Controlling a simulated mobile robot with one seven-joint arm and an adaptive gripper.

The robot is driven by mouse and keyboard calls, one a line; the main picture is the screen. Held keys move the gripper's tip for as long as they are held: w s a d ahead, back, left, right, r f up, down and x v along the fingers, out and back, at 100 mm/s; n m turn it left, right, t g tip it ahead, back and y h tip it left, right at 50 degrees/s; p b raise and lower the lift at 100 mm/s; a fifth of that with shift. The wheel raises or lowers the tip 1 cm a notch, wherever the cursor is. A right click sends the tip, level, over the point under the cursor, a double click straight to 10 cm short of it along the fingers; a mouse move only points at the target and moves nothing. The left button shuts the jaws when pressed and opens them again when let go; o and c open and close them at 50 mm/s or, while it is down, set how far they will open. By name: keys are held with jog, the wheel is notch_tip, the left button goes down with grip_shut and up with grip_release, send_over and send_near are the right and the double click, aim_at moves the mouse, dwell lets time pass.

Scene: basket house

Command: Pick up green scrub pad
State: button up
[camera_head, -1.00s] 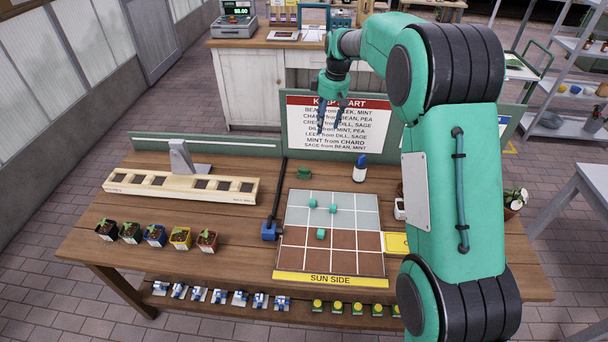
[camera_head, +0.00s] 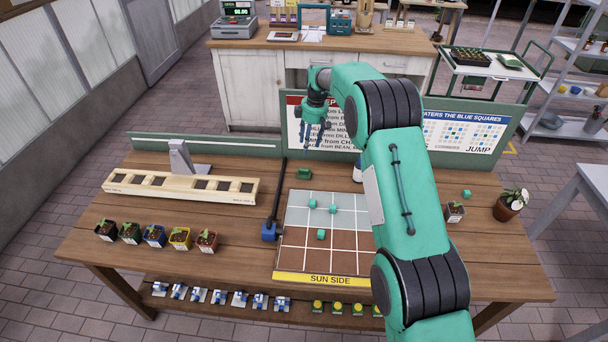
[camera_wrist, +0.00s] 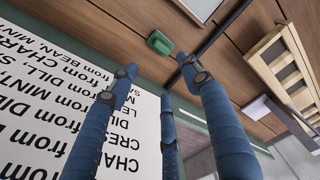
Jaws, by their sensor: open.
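The green scrub pad (camera_head: 304,174) lies on the wooden table behind the grid board, near the table's back edge. In the wrist view the pad (camera_wrist: 160,43) shows just beyond my fingertips, clear of them. My gripper (camera_head: 315,146) hangs fingers-down in front of the sign, above and slightly behind the pad. In the wrist view the blue fingers of my gripper (camera_wrist: 157,80) are spread apart with nothing between them.
The grid board (camera_head: 300,236) with small green cubes lies in front of the pad. A dark bar (camera_head: 279,196) runs close on the pad's left. A bottle (camera_head: 357,172) stands to its right, partly behind my arm. The upright sign (camera_head: 294,122) stands behind the table.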

jog(key=shift+f, duration=0.15)
jog(key=b, duration=0.1)
send_over(304, 173)
jog(key=w, duration=0.2)
jog(key=shift+s+d+f, duration=0.1)
jog(key=shift+d+f, duration=0.05)
jog(key=shift+f, duration=1.2)
jog(key=shift+s+d+f, duration=0.1)
jog(key=shift+f, duration=1.3)
jog(key=shift+s+d+f, duration=0.1)
jog(key=shift+d+f, duration=0.05)
jog(key=shift+f, duration=1.2)
jog(key=shift+f, duration=0.1)
jog(key=shift+w+a+f+b, duration=0.1)
jog(key=shift+f+b, duration=0.2)
jog(key=shift+f, duration=0.55)
jog(key=shift+s+a+f+b, duration=0.1)
jog(key=shift+f+b, duration=0.15)
jog(key=shift+f, duration=0.55)
jog(key=shift+w+a+f+b, duration=0.1)
jog(key=shift+f+b, duration=0.2)
jog(key=shift+f, duration=0.55)
jog(key=c, duration=1.2)
